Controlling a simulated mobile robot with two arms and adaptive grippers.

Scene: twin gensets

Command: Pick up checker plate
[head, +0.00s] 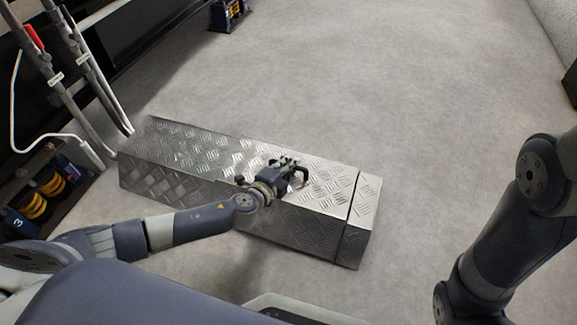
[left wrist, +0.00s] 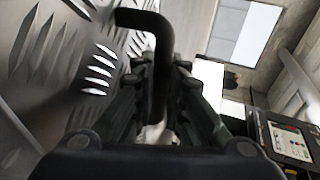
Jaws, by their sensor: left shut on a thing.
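The checker plate (head: 200,150) is a long silver box-like cover with a raised tread pattern. It lies on the floor in the middle of the head view. A seam near its right end sets off a short end section (head: 362,205). My left gripper (head: 299,174) is over its top face, shut on a dark handle. In the left wrist view the black bent handle (left wrist: 150,22) runs between the fingers (left wrist: 158,95), and the tread surface (left wrist: 75,75) fills the left side. My right arm shows at the right edge of the head view; its gripper is outside the picture.
Spring mounts with yellow coils (head: 35,207) stand at the left, another (head: 228,14) at the top. Pipes (head: 75,60) and a white cable (head: 50,136) run at the upper left. The grey floor (head: 430,90) is clear behind and right of the plate.

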